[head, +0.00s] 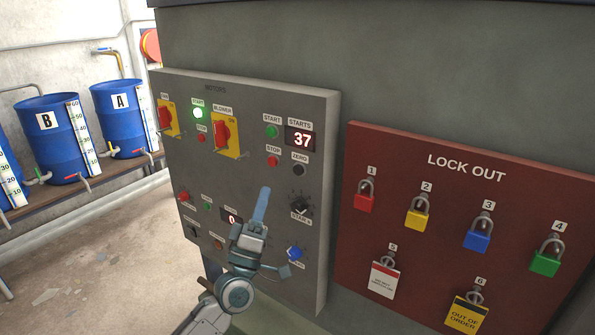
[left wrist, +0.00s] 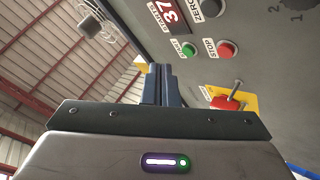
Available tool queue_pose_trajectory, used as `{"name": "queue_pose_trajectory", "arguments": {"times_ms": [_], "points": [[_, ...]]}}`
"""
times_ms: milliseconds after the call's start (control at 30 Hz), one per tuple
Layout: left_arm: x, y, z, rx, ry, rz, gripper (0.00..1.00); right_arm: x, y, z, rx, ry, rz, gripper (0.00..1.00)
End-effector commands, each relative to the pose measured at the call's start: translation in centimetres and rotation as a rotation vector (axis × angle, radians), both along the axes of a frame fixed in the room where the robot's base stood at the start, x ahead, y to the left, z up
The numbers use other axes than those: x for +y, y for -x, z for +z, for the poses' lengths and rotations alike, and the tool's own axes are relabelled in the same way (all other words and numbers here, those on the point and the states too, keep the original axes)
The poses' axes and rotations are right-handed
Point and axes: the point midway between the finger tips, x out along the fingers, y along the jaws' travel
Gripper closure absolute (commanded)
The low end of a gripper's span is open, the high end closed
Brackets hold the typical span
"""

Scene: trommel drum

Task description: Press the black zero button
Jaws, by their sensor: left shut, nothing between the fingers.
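The black zero button (head: 298,170) is a small round knob under the ZERO label on the grey motor panel (head: 320,215). It sits below the red-lit STARTS display (head: 301,139), which reads 37. The left wrist view also shows the black button (left wrist: 212,7) at the top edge, partly cut off. My left gripper (head: 264,192) is shut and empty, its blue fingers pointing up in front of the panel. In the head view its tips appear below and left of the button, with a visible gap. My right gripper is not in view.
Close to the zero button are a red stop button (head: 273,161) and a green start button (head: 271,132). A black rotary knob (head: 300,203) lies below it. A dark red lockout board (head: 415,235) with several padlocks stands to the right. Blue barrels (head: 50,140) stand at far left.

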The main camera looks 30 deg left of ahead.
Motion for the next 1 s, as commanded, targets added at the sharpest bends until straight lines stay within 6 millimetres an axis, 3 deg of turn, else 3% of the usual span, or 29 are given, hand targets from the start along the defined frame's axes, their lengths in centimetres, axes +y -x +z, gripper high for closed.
{"name": "queue_pose_trajectory", "arguments": {"times_ms": [167,700,1000], "points": [[0.0,-1.1,-0.2,-0.002,0.002,0.002,1.00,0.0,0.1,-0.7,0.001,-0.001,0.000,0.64],[-0.6,-7.8,-0.2,-0.001,0.001,0.001,1.00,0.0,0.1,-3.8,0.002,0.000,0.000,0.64],[-0.7,-8.8,-0.1,0.001,0.000,0.000,1.00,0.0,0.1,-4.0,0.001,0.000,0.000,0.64]]}}
